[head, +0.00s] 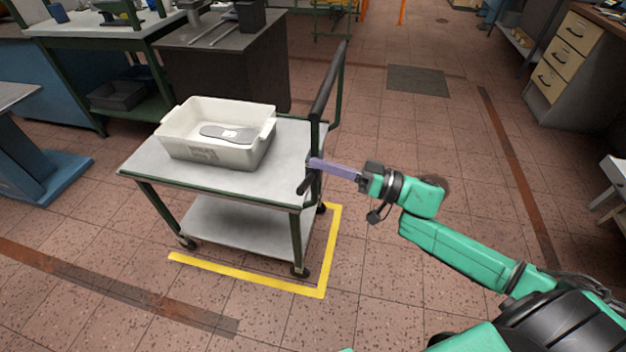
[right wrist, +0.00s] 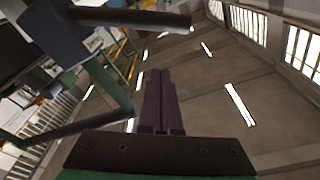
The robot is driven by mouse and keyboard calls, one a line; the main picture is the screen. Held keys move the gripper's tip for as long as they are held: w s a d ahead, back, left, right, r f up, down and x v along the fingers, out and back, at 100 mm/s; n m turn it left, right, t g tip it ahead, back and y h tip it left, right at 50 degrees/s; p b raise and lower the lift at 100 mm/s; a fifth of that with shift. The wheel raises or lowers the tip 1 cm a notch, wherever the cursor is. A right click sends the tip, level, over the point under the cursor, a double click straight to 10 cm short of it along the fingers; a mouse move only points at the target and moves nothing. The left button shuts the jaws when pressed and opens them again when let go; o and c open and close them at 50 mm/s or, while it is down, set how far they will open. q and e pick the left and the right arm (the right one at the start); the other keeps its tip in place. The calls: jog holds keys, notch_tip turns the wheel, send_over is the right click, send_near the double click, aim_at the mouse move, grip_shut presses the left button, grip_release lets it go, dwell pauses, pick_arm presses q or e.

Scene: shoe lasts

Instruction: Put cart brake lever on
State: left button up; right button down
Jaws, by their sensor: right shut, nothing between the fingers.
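The cart (head: 235,185) stands on the floor with a grey top, a lower shelf and a dark push handle (head: 328,85) at its right end. A short dark lever (head: 304,185), which looks like the brake lever, sticks out low on the handle post. My right gripper (head: 312,163) has its purple fingers shut and empty, with the tips at the post just above the lever. I cannot tell whether they touch it. In the right wrist view the shut fingers (right wrist: 161,85) point up the frame, and a dark rod (right wrist: 75,128) lies to their left. My left gripper is out of view.
A white bin (head: 215,150) with a grey sole-shaped piece (head: 226,133) sits on the cart top. Yellow floor tape (head: 322,270) borders the cart's front and right. Workbenches stand behind left; a drawer cabinet (head: 570,60) stands far right.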

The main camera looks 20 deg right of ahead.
aim_at(313, 176)
jog(key=shift+s+a+f, duration=0.2)
jog(key=shift+a+f, duration=0.45)
jog(key=shift+f, duration=0.15)
jog(key=shift+s+a+f, duration=0.15)
jog(key=shift+a+f, duration=0.45)
jog(key=shift+f, duration=0.15)
jog(key=shift+f, duration=0.1)
jog(key=shift+s+a+f+n, duration=0.1)
jog(key=shift+s+f+n, duration=0.05)
jog(key=shift+n, duration=0.15)
